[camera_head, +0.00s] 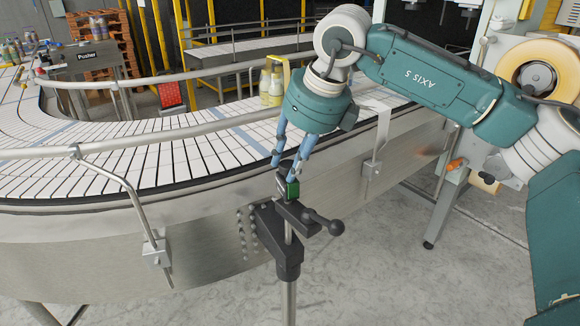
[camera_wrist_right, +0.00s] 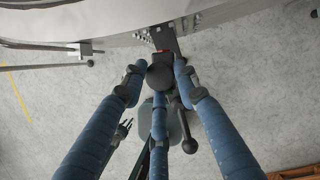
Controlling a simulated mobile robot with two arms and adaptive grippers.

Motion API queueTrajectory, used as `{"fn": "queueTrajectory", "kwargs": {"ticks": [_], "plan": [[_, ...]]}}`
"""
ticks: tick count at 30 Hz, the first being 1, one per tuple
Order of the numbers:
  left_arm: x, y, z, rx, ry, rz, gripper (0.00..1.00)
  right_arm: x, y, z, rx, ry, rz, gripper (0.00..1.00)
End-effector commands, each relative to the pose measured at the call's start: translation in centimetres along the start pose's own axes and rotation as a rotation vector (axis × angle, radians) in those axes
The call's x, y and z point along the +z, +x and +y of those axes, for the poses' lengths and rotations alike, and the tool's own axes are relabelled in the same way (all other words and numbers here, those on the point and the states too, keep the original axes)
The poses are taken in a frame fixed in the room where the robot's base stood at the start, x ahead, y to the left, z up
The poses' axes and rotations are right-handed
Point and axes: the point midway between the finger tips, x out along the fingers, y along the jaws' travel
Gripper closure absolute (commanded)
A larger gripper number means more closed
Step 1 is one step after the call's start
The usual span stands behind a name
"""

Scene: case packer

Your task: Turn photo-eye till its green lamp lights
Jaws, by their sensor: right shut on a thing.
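The photo-eye (camera_head: 292,190) is a small dark block with a green face, on a black bracket (camera_head: 285,240) clamped to a post beside the conveyor. My right gripper (camera_head: 290,172) reaches down from above, its blue fingers shut around the photo-eye's upper part. In the right wrist view the blue fingers (camera_wrist_right: 158,85) surround a dark rounded part, and a small red spot shows just beyond it. I cannot tell whether the green face is a lit lamp. A black lever with ball ends (camera_head: 323,222) sticks out from the bracket.
The curved conveyor (camera_head: 110,165) with a steel guard rail (camera_head: 200,128) runs behind the photo-eye. A pusher unit (camera_head: 88,58) is at far left. The floor right of the post is clear.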

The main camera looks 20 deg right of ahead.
Motion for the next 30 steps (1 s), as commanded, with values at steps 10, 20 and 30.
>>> {"fn": "queueTrajectory", "kwargs": {"ticks": [10,20,30], "plan": [[-0.01,0.54,0.07,0.001,0.000,0.001,0.60,0.59,-0.48,-0.36,0.088,-0.224,-0.019,0.96],[-0.08,0.52,0.07,0.001,0.000,0.002,0.60,0.73,-0.65,-0.37,0.088,-0.230,-0.024,0.64],[-0.28,0.56,-0.10,-0.001,-0.001,0.006,0.60,0.40,-0.36,-0.25,0.092,-0.231,-0.013,0.52]]}}
